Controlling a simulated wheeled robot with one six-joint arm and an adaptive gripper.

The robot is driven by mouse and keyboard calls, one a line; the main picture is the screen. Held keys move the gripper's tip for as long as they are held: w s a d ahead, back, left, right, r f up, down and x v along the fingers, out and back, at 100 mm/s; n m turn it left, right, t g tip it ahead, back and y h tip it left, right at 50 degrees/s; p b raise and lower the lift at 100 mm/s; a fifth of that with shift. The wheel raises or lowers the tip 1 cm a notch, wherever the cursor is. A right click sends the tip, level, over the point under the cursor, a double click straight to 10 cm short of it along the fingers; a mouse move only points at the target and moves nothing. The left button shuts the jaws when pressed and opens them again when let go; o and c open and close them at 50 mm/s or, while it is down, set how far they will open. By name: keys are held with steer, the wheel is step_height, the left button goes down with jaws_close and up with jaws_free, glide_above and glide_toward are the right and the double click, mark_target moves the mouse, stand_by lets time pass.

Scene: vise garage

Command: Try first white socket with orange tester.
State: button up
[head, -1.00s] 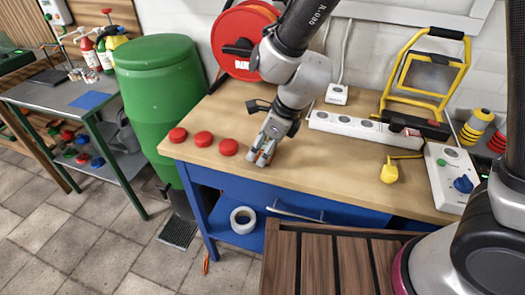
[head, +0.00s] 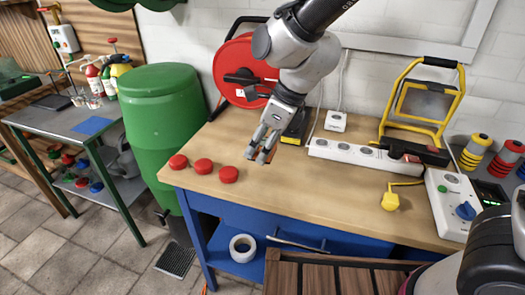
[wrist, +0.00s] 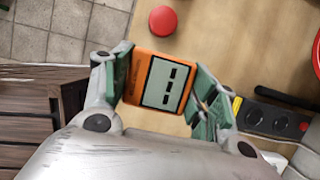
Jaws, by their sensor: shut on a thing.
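My gripper (head: 262,151) hangs over the wooden bench, to the right of the red discs. In the wrist view my gripper (wrist: 160,92) is shut on the orange tester (wrist: 131,78), whose grey screen (wrist: 165,84) shows dark dashes. In the head view the tester is mostly hidden by the fingers. A long white socket strip (head: 350,152) with several sockets lies at the back of the bench, right of my gripper and apart from it. A single white socket box (head: 335,121) stands behind the strip near the wall.
A dark block with yellow (head: 294,132) sits just behind my gripper; the wrist view shows round sockets on it. Around are a red cable reel (head: 228,66), several red discs (head: 203,166), a yellow work lamp (head: 387,98), a yellow plug (head: 390,200) and a white box with blue knob (head: 437,212).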

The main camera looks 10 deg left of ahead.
steer(key=w+d+m+t, duration=0.1)
steer(key=w+d+m, duration=0.2)
steer(key=w+d, duration=0.75)
glide_above(317, 142)
steer(key=w+d, duration=0.1)
steer(key=d, duration=0.1)
steer(key=shift+d+r, duration=0.2)
steer(key=shift+r, duration=0.05)
steer(key=shift+s+a+r+n+g, duration=0.15)
steer(key=shift+s+a+n+g, duration=0.15)
steer(key=shift+n, duration=0.45)
steer(key=shift+s+a+r+n+g, duration=0.15)
steer(key=shift+s+n+g, duration=0.15)
steer(key=shift+n, duration=0.45)
steer(key=shift+f, duration=0.15)
steer(key=shift+f, duration=2.75)
steer(key=shift+f, duration=0.55)
